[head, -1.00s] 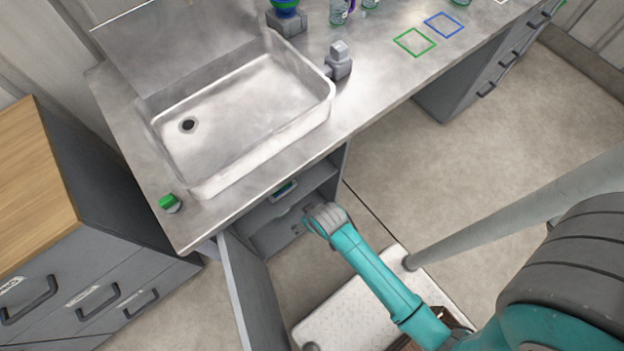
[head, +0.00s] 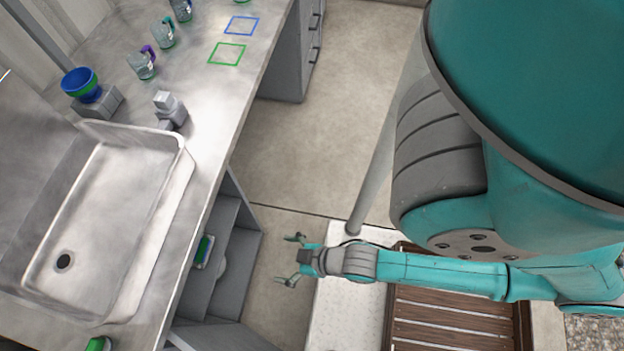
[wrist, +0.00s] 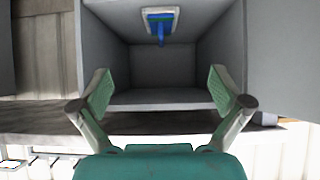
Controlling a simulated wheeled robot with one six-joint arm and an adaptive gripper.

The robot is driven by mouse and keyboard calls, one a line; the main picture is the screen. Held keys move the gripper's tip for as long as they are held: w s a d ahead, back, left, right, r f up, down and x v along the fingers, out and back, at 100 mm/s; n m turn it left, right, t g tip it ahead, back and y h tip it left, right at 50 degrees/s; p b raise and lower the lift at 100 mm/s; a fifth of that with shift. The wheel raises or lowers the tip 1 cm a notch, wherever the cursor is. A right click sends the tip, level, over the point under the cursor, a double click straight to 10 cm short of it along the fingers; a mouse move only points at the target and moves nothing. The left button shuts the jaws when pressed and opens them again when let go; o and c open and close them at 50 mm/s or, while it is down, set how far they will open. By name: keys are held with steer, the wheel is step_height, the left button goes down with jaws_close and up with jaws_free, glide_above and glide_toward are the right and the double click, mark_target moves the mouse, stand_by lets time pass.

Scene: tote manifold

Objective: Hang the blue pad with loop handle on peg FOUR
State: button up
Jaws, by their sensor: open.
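A blue piece with a narrow blue stem (wrist: 160,18) shows in the wrist view on a pale plate at the top of an open compartment. I cannot make out a loop handle, so I cannot tell whether it is the pad. A small green, blue and white item (head: 204,251) shows inside the open cabinet under the sink in the head view. My gripper (head: 290,260) is open and empty, apart from the cabinet and facing its opening. Its spread fingers (wrist: 162,92) show in front of the compartment in the wrist view. I see no numbered pegs.
The sink (head: 110,225) and metal counter (head: 205,115) stand above the cabinet (head: 232,275). Stacked bowls (head: 80,84) and several mugs stand on the counter. A slatted wooden crate (head: 450,325) lies beneath my arm. Clear floor (head: 310,140) lies beyond the cabinet.

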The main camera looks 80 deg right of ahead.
steer(key=s+r+t, duration=0.2)
steer(key=s+r, duration=0.1)
steer(key=r, duration=0.6)
steer(key=s+r+t, duration=0.2)
steer(key=s+r, duration=0.2)
steer(key=r, duration=0.6)
steer(key=shift+s, duration=0.15)
steer(key=c, duration=1.1)
steer(key=shift+s, duration=0.1)
